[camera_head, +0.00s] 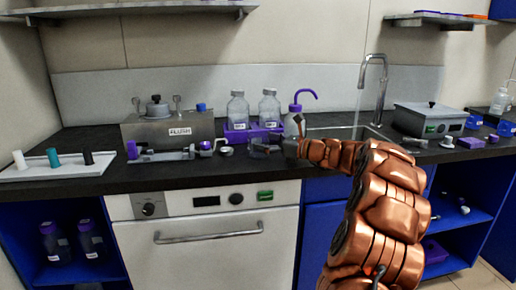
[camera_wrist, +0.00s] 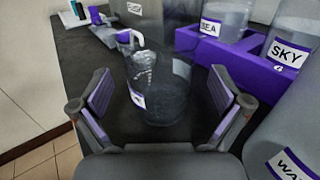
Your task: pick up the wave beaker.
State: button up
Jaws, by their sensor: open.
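A clear beaker (camera_wrist: 165,95) stands upright on the dark worktop in the wrist view, between the two fingers of my gripper (camera_wrist: 160,80). A white label with a purple edge shows on its left side, but I cannot read it. The gripper is open, with visible gaps between the purple finger pads and the beaker. In the head view my gripper (camera_head: 264,147) is low over the worktop, in front of the purple bottle rack. There I cannot make out the beaker clearly.
A purple rack (camera_wrist: 240,65) holds bottles labelled SEA (camera_wrist: 222,22) and SKY (camera_wrist: 290,45). A partly seen labelled bottle (camera_wrist: 295,130) is close by the right finger. The steel FLUSH box (camera_head: 170,130) stands left of the rack; the sink tap (camera_head: 375,85) is to the right.

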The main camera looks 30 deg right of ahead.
jog(key=shift+x, duration=1.3)
